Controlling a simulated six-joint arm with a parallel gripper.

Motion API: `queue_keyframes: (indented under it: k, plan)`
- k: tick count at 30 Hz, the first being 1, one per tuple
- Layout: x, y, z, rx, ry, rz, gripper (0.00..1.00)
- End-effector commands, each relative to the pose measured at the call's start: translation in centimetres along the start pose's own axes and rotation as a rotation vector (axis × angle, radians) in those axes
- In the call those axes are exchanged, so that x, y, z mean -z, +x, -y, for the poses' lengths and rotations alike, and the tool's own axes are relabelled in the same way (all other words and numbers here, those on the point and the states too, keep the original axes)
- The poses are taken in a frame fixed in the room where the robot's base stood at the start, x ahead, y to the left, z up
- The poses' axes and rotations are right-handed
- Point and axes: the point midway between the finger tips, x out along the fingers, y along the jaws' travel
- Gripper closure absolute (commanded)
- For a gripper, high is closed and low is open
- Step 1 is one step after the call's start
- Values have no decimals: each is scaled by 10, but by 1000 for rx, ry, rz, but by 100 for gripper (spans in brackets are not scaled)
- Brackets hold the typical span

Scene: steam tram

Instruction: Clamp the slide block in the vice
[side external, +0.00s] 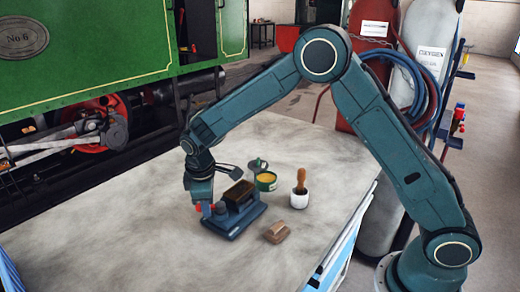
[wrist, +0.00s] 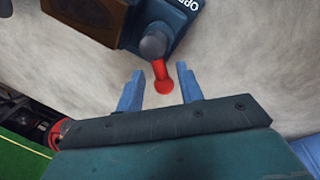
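The blue vice (side external: 236,219) stands on the workbench; part of it shows at the top of the wrist view (wrist: 180,17). A dark brown block (side external: 239,191), apparently the slide block, sits upright at the vice's jaws; its corner shows at the wrist view's top left (wrist: 92,14). I cannot tell how tightly it is held. The vice's red handle (wrist: 162,78) points towards my gripper from a round grey screw end. My gripper (wrist: 160,84) is open, its two blue fingers on either side of the handle's red end, with visible gaps. In the side view, my gripper (side external: 204,207) is at the vice's left end.
Behind the vice are an open tin of yellow stuff (side external: 266,181) and a dark round lid (side external: 257,165). A white pot (side external: 299,200) with a wooden-handled brush stands right of it. A small wooden piece (side external: 277,231) lies in front. The bench's left part (side external: 100,230) is clear.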

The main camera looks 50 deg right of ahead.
Motion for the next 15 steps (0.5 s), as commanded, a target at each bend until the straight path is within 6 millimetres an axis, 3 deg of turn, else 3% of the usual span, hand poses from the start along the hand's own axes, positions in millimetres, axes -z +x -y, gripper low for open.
queue_keyframes:
  k: [8, 15]
  plan:
    - [0, -18, 0, -1, 0, -2, 63]
    - [1, -53, 0, -3, 0, -5, 63]
